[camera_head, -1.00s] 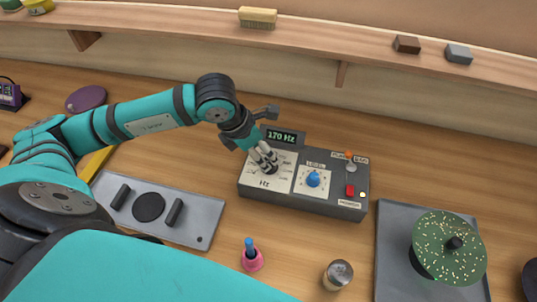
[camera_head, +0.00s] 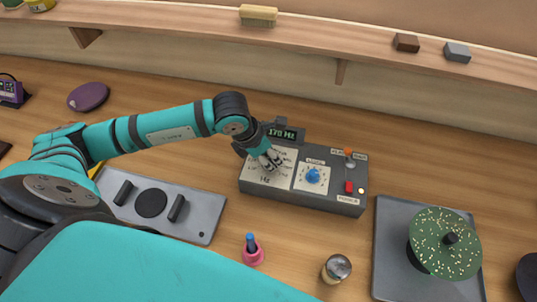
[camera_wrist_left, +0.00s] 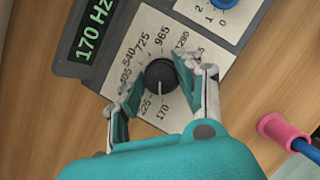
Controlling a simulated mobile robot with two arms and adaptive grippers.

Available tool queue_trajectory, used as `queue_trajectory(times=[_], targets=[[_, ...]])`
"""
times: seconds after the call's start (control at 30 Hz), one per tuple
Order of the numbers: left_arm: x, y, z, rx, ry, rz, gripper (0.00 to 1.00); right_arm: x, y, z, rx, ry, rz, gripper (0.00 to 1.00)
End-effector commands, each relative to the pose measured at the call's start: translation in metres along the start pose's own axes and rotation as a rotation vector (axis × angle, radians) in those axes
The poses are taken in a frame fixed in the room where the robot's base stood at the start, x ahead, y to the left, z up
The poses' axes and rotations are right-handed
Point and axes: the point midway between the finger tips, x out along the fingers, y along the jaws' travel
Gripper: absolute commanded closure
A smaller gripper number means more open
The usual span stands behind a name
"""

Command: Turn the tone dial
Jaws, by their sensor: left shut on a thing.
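The tone dial (camera_wrist_left: 160,75) is a round black knob on a pale panel marked Hz, on the left part of a grey box (camera_head: 330,202). The wrist view shows printed numbers from 170 upward around it. The green display (camera_head: 282,134) reads 170 Hz. My left gripper (camera_head: 272,163) reaches down over the dial. In the wrist view its fingers (camera_wrist_left: 166,85) stand on both sides of the knob, and it is shut on it. In the head view the gripper largely hides the knob. My right gripper is not in view.
A blue level knob (camera_head: 313,176) and a red switch (camera_head: 349,187) sit right of the dial. A pink holder (camera_head: 253,255) and a metal cup (camera_head: 337,268) stand in front. A grey tray (camera_head: 390,265) with a green speckled disc (camera_head: 432,258) lies right.

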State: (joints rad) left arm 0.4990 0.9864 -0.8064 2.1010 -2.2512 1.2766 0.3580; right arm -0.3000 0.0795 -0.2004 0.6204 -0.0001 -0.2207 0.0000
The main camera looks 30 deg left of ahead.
Motion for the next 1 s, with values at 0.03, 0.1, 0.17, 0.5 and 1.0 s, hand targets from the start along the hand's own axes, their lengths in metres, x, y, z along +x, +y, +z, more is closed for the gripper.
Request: queue_trajectory(times=[0.03, 0.1, 0.17, 0.5, 1.0], targets=[[0.000, 0.000, 0.000, 0.000, -0.001, 0.000, 0.88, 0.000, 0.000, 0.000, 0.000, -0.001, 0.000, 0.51], [0.000, 0.000, 0.000, 0.000, -0.001, 0.000, 0.97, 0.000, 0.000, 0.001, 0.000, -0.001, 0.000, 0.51], [0.000, 0.000, 0.000, 0.000, -0.001, 0.000, 0.97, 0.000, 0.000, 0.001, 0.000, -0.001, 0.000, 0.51], [0.003, 0.002, -0.001, 0.086, -0.003, -0.033, 0.97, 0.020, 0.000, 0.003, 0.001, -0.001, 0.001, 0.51], [0.003, 0.003, 0.001, 0.385, -0.005, -0.156, 0.97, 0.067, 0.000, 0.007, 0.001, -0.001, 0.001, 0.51]])
